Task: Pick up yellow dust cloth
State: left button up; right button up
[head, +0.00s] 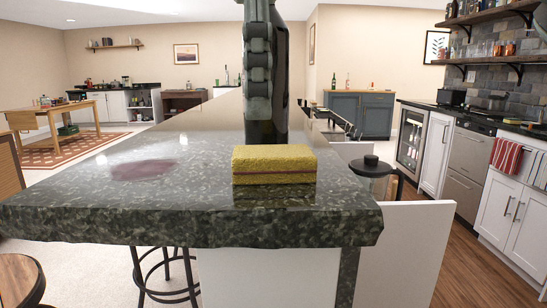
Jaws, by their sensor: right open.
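The yellow dust cloth (274,160) looks like a thick, textured, sponge-like block with a thin reddish line low on its front side. It lies flat near the front edge of the dark speckled stone counter (110,210). My right gripper (265,134) comes down from the top of the head view, just behind the cloth. It is open, and nothing shows held in it. Its lowest part is partly hidden by the cloth, so I cannot tell whether it touches the cloth or the counter. My left gripper is not in view.
A dark reddish stain (145,170) marks the counter left of the cloth. A dark-lidded jar (371,170) stands at the counter's right side. A stool (165,275) is below the front edge. The counter around the cloth is mostly clear.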

aim_at(263, 150)
jog(key=shift+f, duration=0.65)
jog(key=f, duration=0.3)
jog(key=shift+s+d+f+b, duration=0.15)
jog(key=shift+d+f+b, duration=0.05)
jog(key=shift+d+b, duration=0.2)
jog(key=shift+f, duration=0.55)
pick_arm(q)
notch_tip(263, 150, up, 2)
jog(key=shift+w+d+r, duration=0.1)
pick_arm(e)
jog(key=c, duration=1.2)
jog(key=shift+r, duration=0.2)
jog(key=shift+c, duration=0.2)
jog(key=r, duration=0.4)
jog(key=shift+a+r+p, duration=0.15)
jog(key=shift+a+p, duration=0.15)
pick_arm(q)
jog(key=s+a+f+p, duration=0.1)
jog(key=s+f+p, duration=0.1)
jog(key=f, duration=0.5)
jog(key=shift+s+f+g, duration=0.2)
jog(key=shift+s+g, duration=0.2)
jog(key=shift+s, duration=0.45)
pick_arm(e)
jog(key=s+a+r, duration=0.4)
jog(key=a+r, duration=0.2)
jog(key=a, duration=0.4)
jog(key=shift+s+r, duration=0.2)
jog(key=shift+s, duration=0.15)
